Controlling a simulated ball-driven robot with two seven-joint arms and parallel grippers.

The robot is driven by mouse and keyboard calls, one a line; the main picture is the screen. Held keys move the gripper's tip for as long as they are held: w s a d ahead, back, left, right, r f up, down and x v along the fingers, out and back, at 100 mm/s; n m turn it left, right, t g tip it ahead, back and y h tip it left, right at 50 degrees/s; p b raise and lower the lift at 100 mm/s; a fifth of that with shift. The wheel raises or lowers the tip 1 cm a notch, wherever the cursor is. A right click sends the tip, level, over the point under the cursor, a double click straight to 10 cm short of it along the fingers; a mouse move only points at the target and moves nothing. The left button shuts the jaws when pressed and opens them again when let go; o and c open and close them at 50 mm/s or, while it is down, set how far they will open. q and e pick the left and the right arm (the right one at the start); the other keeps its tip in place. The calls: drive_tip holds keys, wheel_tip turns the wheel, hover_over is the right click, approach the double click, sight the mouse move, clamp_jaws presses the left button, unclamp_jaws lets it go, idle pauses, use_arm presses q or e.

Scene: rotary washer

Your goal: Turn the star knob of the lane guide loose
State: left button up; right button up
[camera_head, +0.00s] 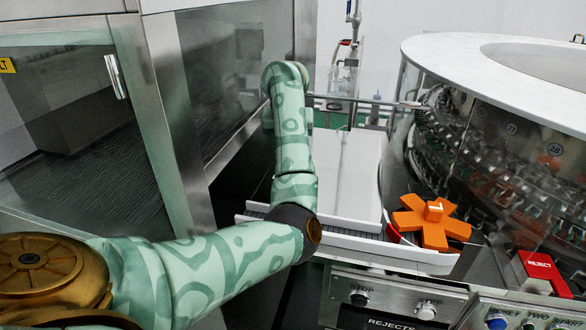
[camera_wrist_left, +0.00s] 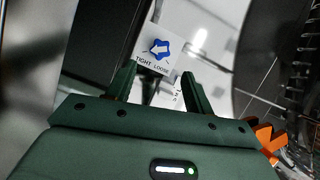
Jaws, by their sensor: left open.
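A blue star knob (camera_wrist_left: 158,48) with a white arrow on it shows in the left wrist view, on a white plate (camera_wrist_left: 146,66) lettered TIGHT and LOOSE. The arrow points left in that picture, towards the TIGHT side. My left gripper (camera_wrist_left: 158,69) is open, its two fingers apart with nothing seen held between them. The knob shows just beyond the fingertips, with no visible contact. In the head view my left arm reaches up and away, and the knob and my left gripper cannot be made out there. My right gripper is not in view.
An orange star wheel (camera_head: 433,222) sits right of the pale conveyor bed (camera_head: 345,175). The round washer (camera_head: 510,150) fills the right side. Glass-fronted cabinet (camera_head: 160,130) stands left of my arm.

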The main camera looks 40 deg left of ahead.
use_arm(q)
drive_tip(key=b+x, duration=0.3)
drive_tip(key=x, duration=0.4)
drive_tip(key=shift+f, duration=0.3)
drive_tip(key=shift+w+a, duration=0.1)
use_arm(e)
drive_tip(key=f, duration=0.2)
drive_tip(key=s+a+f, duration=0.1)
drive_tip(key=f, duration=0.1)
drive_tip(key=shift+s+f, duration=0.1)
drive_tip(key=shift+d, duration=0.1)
use_arm(q)
drive_tip(key=c, duration=1)
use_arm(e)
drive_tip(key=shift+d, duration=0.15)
